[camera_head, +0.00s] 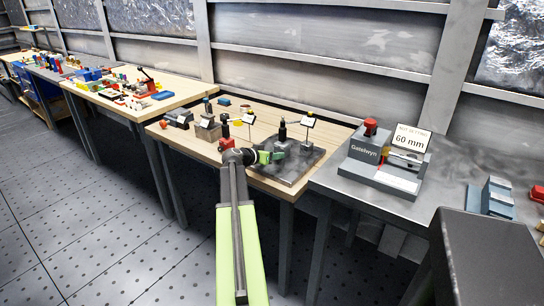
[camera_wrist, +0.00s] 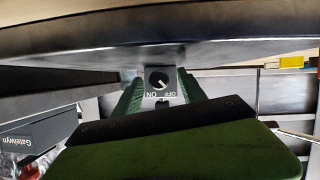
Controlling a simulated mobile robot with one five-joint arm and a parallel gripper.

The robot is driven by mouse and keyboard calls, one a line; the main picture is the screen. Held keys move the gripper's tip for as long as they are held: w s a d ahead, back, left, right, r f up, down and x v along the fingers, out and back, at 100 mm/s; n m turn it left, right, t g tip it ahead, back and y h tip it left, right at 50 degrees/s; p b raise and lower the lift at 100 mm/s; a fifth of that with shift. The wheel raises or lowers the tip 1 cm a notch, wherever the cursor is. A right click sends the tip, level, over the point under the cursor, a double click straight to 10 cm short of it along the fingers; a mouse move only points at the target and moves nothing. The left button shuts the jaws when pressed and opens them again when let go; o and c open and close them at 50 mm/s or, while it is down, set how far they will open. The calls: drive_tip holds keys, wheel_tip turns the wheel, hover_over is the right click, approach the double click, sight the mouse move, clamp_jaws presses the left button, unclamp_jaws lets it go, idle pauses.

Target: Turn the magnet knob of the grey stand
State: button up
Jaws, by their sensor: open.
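The grey stand (camera_head: 283,144) is on a dark plate on the wooden bench in the head view, with a dark upright part on top. In the wrist view its magnet knob (camera_wrist: 158,79) is a dark round dial with a light pointer mark, on a grey face lettered ON and OFF. My gripper (camera_head: 268,157) is close beside the stand in the head view, partly covering its lower front. In the wrist view the green fingers of my gripper (camera_wrist: 160,92) are open, one on each side of the knob. I cannot tell whether they touch it.
The dark plate (camera_head: 296,176) lies at the bench's front edge. A grey Gatelwyn fixture (camera_head: 365,150) with a 60 mm sign stands on the metal bench at right. The floor at left is clear.

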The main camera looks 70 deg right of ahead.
drive_tip(key=p+v, duration=0.6)
drive_tip(key=v, duration=1.1)
drive_tip(key=shift+a, duration=0.2)
